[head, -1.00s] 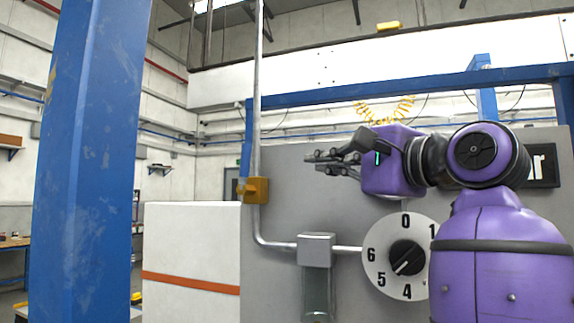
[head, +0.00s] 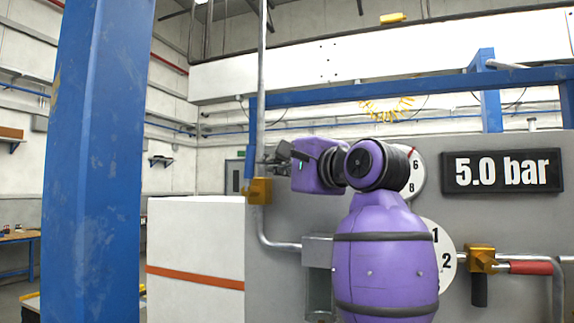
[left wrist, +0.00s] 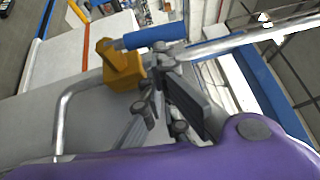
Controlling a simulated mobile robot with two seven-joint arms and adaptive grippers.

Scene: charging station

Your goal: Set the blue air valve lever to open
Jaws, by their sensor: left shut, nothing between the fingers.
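The air valve has a brass-coloured body (head: 258,190) on the upright pipe at the panel's left edge. In the left wrist view the valve body (left wrist: 122,66) carries a blue lever (left wrist: 153,37), which appears to lie roughly along the pipe; its exact angle is hard to tell. My left gripper (head: 268,160) is shut and empty, just above and right of the valve body. In the left wrist view its fingertips (left wrist: 158,80) are close to the lever and pipe; I cannot tell whether they touch. The lever is not clear in the head view. My right gripper is not in view.
A blue post (head: 95,160) stands at the left, and a white cabinet (head: 195,235) beside the panel. A metal pipe (head: 262,80) rises above the valve. A second brass valve (head: 481,259) with a red handle (head: 529,267) and a pressure display (head: 502,171) are at the right.

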